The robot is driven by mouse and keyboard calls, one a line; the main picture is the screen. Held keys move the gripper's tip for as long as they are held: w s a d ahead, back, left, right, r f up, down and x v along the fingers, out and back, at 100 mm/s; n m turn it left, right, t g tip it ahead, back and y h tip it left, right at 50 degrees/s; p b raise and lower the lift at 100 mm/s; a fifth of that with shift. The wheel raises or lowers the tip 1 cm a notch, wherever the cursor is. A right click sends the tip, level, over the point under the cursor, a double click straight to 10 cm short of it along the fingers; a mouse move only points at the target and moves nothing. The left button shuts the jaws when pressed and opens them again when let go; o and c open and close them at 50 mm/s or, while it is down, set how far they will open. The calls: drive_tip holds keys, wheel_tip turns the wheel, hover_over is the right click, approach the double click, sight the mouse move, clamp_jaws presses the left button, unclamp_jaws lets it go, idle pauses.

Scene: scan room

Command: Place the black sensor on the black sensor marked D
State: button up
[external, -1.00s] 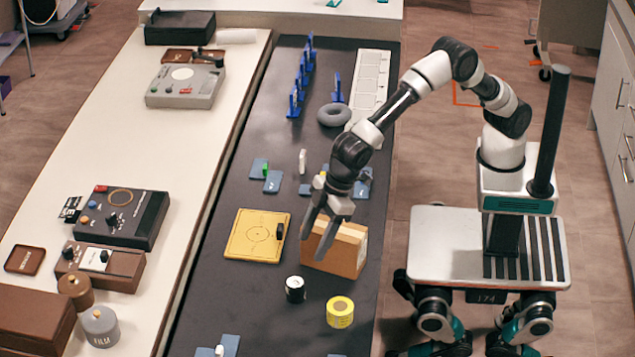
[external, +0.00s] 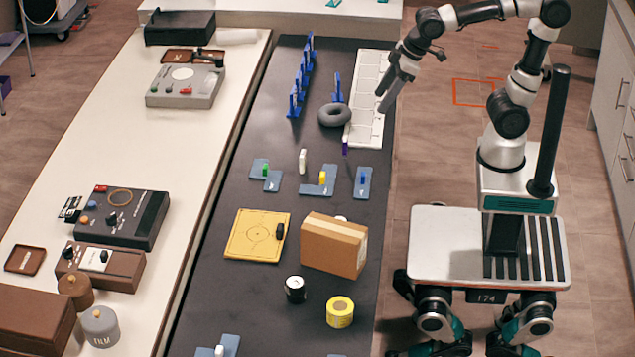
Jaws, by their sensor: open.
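My gripper (external: 383,100) is open and empty, raised over the right edge of the white compartmented strip (external: 367,105). A small upright black piece (external: 280,231) stands at the right edge of the yellow plate (external: 250,247). I cannot tell whether it is the black sensor. Blue-grey pads hold small upright pieces: a green one (external: 265,169), a yellow one (external: 322,177) and a blue one (external: 362,177). A pad at the bottom holds a white piece (external: 219,350). No mark D is legible.
A cardboard box (external: 334,245), a black roll (external: 295,289) and a yellow tape roll (external: 340,311) stand on the dark table. A grey ring (external: 334,115), blue stands (external: 297,92), a white upright piece (external: 302,160) and a purple piece (external: 345,146) are farther back.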

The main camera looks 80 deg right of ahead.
drive_tip(key=s+d+f+m, duration=0.1)
drive_tip(key=s+d+f, duration=0.1)
drive_tip(key=s+d, duration=0.4)
drive_tip(key=s, duration=0.4)
drive_tip(key=shift+s+d+f+m+h, duration=0.25)
drive_tip(key=shift+s+d+m+h, duration=0.1)
drive_tip(key=shift+d+m+h, duration=0.05)
